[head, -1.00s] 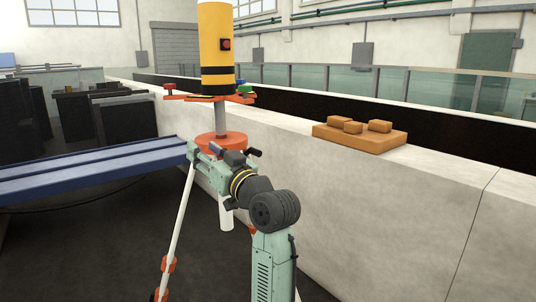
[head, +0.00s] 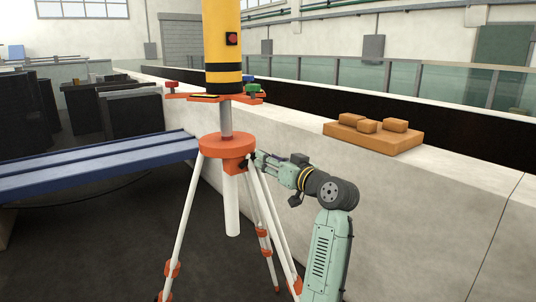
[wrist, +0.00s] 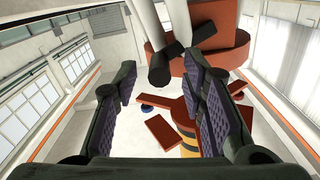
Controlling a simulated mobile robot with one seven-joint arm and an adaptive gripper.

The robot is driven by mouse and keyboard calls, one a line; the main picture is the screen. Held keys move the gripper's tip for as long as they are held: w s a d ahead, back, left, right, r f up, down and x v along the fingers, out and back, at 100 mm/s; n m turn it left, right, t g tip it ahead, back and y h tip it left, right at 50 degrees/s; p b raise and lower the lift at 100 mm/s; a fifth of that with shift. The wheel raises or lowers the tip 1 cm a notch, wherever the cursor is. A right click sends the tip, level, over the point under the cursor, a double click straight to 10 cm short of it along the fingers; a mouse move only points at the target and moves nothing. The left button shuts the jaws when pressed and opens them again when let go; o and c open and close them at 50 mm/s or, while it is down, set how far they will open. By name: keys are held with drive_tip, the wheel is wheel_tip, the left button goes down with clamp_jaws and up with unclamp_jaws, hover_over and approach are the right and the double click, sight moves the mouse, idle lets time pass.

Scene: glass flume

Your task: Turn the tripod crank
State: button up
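The tripod has an orange round head (head: 227,146), white legs and a central white tube, and it stands upright. In the head view my gripper (head: 260,160) is at the right side of this head, with its fingertips partly hidden by it. In the wrist view the fingers of my gripper (wrist: 163,82) are apart, with a gap between them.
A yellow cylinder (head: 221,40) with black bands stands above the tripod, over orange arms (head: 212,97). A pale wall (head: 420,190) runs close on the right, bearing an orange block set (head: 372,140). A blue beam (head: 90,170) lies left.

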drive_tip(key=shift+w+a, duration=0.4)
drive_tip(key=shift+w, duration=0.15)
drive_tip(key=shift+c, duration=0.6)
clamp_jaws()
